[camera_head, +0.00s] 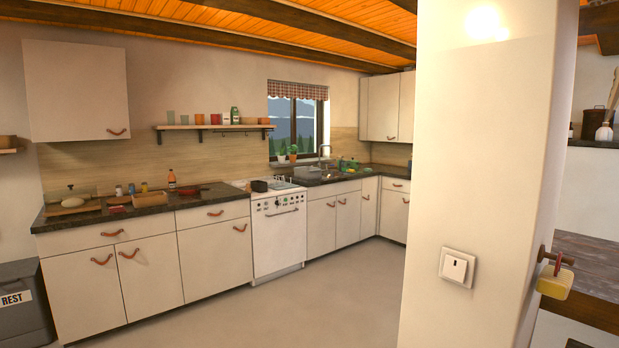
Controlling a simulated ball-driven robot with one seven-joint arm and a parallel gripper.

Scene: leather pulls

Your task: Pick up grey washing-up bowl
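I cannot make out a grey washing-up bowl for certain. A small grey shape (309,172) shows by the sink under the window, too small to tell whether it is a bowl or a dish rack. My gripper is not in view.
A white pillar (475,130) with a light switch stands close on the right; a yellow item (555,282) hangs from its side peg. The dark worktop (75,215) on the left holds boards, jars and a bottle. A white cooker (277,235) stands mid-row. The grey floor (300,315) is clear.

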